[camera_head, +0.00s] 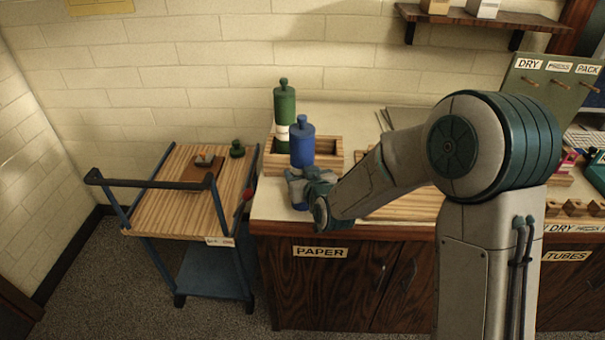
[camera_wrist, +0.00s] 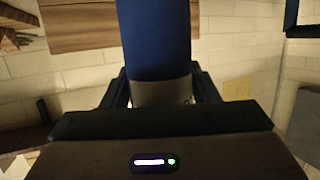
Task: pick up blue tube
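The blue tube (camera_head: 302,146) stands upright with its cap up, near the left front of the counter, in front of a wooden box. My gripper (camera_head: 303,188) is around its lower middle, and a bit of blue shows below the fingers. In the wrist view the blue tube (camera_wrist: 154,40) with its grey band lies between the two fingers (camera_wrist: 160,92), which sit close against both sides. The gripper looks shut on it. Whether the tube's base touches the counter is hard to tell.
A green tube (camera_head: 285,106) stands behind, in the wooden box (camera_head: 328,152). A cart (camera_head: 180,212) with a wooden top, holding a small brown block and a green cap, stands left of the counter (camera_head: 268,205). Boards lie on the counter behind my arm.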

